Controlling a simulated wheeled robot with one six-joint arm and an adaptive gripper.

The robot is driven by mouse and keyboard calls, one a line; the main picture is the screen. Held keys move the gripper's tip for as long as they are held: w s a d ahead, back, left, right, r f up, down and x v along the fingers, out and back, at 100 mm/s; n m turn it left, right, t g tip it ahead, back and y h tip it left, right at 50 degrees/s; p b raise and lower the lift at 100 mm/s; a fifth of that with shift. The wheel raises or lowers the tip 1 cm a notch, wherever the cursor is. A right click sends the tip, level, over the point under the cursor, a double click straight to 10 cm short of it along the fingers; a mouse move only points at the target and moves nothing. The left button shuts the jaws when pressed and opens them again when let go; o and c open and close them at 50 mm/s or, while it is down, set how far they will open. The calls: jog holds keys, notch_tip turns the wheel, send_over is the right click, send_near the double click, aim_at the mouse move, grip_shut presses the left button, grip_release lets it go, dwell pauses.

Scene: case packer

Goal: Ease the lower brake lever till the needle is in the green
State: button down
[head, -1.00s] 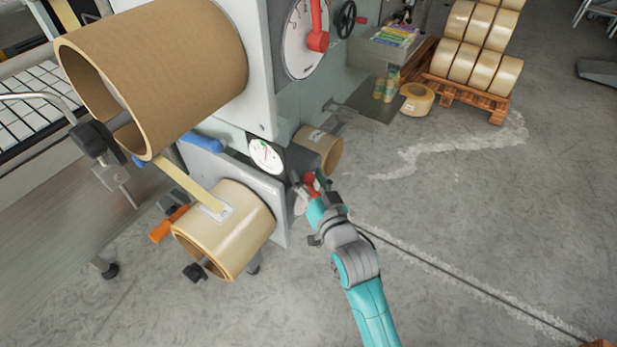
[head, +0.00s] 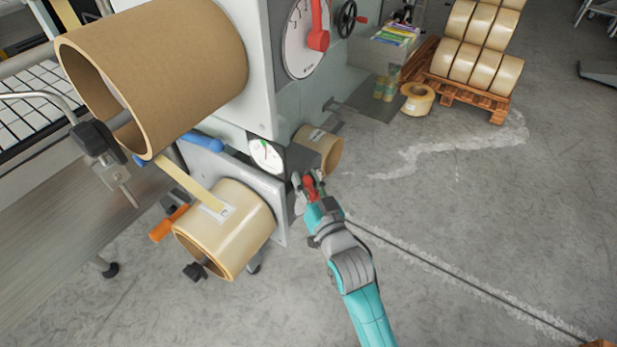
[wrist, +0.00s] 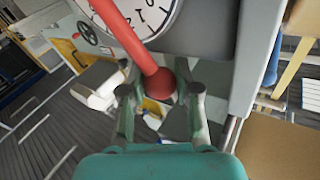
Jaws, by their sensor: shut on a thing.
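The lower brake lever (head: 310,187) is red and shows at my gripper (head: 309,184) in the head view, beside the lower part of the grey machine. In the wrist view it is a red rod ending in a red ball knob (wrist: 161,83). My gripper (wrist: 160,100) is shut on the knob, one finger on each side. A numbered white dial (wrist: 140,14) lies behind the rod. The small round gauge (head: 266,155) with a green mark sits left of and above my gripper. Its needle is too small to read surely.
An upper red lever (head: 317,38) stands over a larger dial (head: 300,50). A large brown roll (head: 180,60) and a lower tape roll (head: 235,232) jut out left. A pallet (head: 470,97) of rolls stands at the back right. The floor right of my arm is clear.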

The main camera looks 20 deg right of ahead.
jog(key=shift+s+a+f, duration=0.1)
jog(key=c, duration=0.8)
grip_release()
jog(key=s, duration=1.2)
jog(key=shift+f, duration=0.4)
